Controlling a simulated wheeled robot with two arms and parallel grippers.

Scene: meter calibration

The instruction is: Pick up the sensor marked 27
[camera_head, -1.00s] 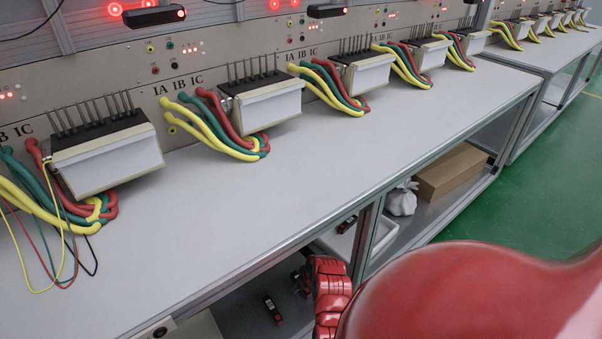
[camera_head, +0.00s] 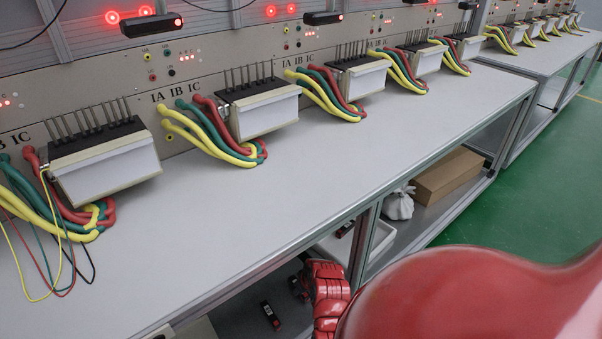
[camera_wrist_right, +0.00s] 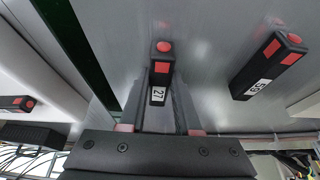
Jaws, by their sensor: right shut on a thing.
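The sensor marked 27 (camera_wrist_right: 160,72) is a black block with red patches and a white number label. In the right wrist view it stands between the fingers of my right gripper (camera_wrist_right: 160,92), which is shut on it. I cannot tell whether it is clear of the grey surface below. My left gripper is not in view.
Another black and red sensor (camera_wrist_right: 18,103) is at the far left. In the head view a dark sensor (camera_head: 270,314) lies on the lower shelf, under the grey bench top (camera_head: 300,190). Meters with thick cables line the back. A cardboard box (camera_head: 450,176) stands on the shelf.

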